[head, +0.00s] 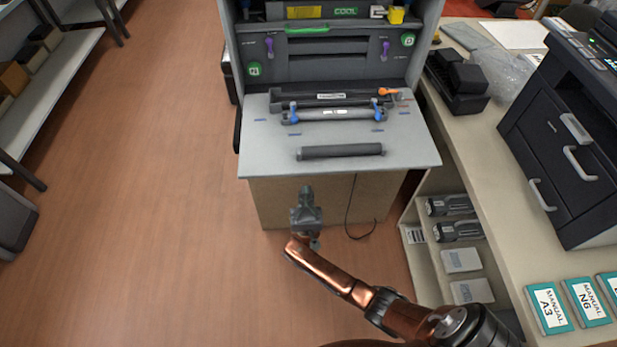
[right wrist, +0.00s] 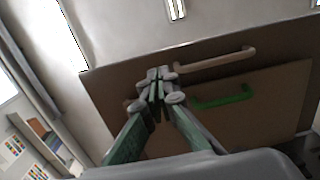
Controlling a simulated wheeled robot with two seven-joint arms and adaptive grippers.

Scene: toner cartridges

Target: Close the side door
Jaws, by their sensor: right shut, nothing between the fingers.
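The grey printer (head: 330,65) stands open at the top of the head view, its inside showing. A side door is not clearly recognisable; a dark narrow part (head: 229,75) shows along the printer's left side, and I cannot tell if it is the door. My left gripper is out of view.
A grey shelf (head: 270,165) in front of the printer bears a dark roller (head: 340,151) and a cartridge with blue ends (head: 335,114). A counter (head: 480,150) with a dark machine (head: 570,140) stands right. Open wooden floor (head: 150,190) lies left.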

